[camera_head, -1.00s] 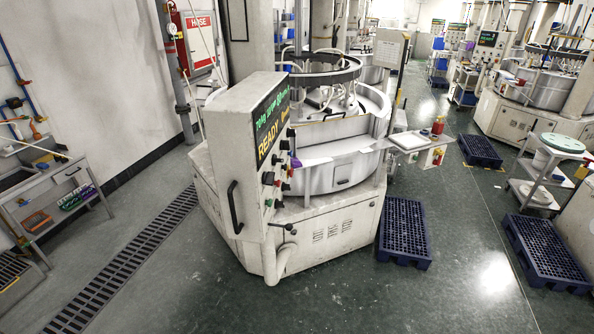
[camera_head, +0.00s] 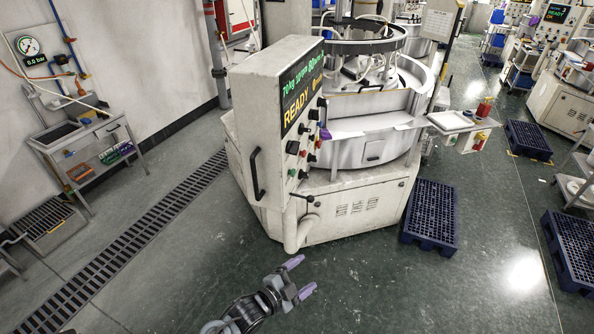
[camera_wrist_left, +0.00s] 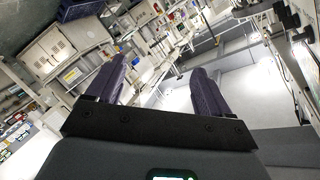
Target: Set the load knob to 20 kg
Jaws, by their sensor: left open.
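The control panel (camera_head: 272,130) stands upright on the front of the lapping machine (camera_head: 360,195). Its display (camera_head: 299,88) has a green line that seems to begin with 70 kg, above a yellow READY. Several small knobs and buttons (camera_head: 305,147) sit below the display, some black, red and green. I cannot tell which is the load knob; their labels are too small to read. My left gripper (camera_head: 300,277) is open and empty, low in front of the machine and well apart from the panel. Its two purple fingers also show spread in the left wrist view (camera_wrist_left: 157,88). My right gripper is out of view.
A blue pallet (camera_head: 430,215) lies on the floor right of the machine. A white side tray (camera_head: 452,122) sticks out at its right. A grey bench (camera_head: 85,140) and a floor grate (camera_head: 130,240) are at the left. The floor in front is clear.

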